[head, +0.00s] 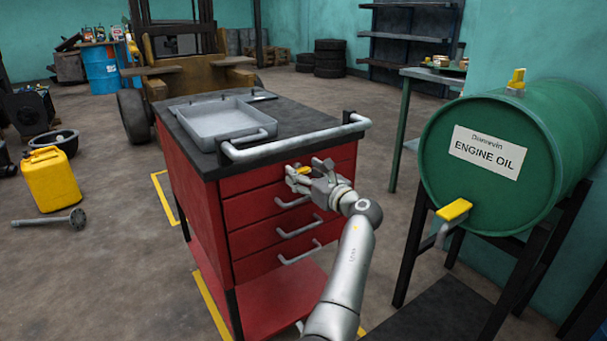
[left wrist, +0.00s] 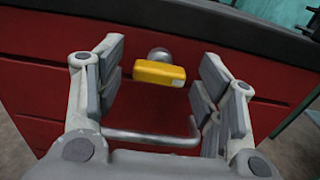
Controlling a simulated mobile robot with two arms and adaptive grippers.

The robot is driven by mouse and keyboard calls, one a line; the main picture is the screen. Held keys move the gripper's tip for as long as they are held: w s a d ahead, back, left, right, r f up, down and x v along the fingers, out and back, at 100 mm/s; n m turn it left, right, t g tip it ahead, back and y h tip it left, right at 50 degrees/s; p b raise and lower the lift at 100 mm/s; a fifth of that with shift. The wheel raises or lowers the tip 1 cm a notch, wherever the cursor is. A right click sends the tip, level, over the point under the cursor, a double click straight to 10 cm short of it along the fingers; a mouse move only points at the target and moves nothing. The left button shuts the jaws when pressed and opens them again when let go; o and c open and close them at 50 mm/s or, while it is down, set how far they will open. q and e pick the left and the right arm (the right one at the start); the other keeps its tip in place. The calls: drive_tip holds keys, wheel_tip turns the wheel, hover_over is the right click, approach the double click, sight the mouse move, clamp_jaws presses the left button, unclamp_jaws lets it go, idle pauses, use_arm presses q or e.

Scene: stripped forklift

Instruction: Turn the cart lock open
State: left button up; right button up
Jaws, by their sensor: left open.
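The cart lock is a yellow handle (left wrist: 160,73) on a round grey base on the red cart front. In the left wrist view it lies roughly level between my open fingers, with a gap to each side. In the head view the yellow handle (head: 304,170) shows just beyond my fingers. My left gripper (head: 312,177) is open and empty at the top drawer of the red tool cart (head: 245,205). It also shows in the left wrist view (left wrist: 163,85). Touching cannot be made out. My right gripper is in neither view.
A grey push bar (head: 295,140) runs above the lock. Drawer handles (head: 298,228) stick out below it. A grey tray (head: 220,118) sits on the cart top. A green engine oil drum (head: 500,150) on a black stand is at the right. A yellow can (head: 52,180) stands left.

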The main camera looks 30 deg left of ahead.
use_arm(q)
drive_tip(key=c, duration=1)
